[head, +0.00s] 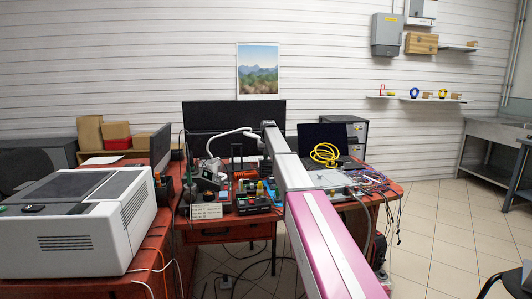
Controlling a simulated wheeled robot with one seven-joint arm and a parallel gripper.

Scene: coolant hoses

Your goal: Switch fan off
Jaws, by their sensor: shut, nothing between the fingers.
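I cannot make out a fan or its switch for certain in the head view. My pink and white arm reaches from the bottom of the picture up over the red workbench (232,232). The arm's far end is above the back of the bench, and I cannot make out my gripper's fingers there. A white curved arm-like fixture (232,133) stands left of my arm's far end. A grey device (208,178) sits below it. My arm hides part of the bench middle.
A large white machine (75,225) fills the left. A dark laptop (322,138) with a yellow coiled hose (325,154) in front stands right of my arm. Small devices and wires crowd the bench. Tiled floor (440,245) is open at right; a sink (498,135) stands beyond.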

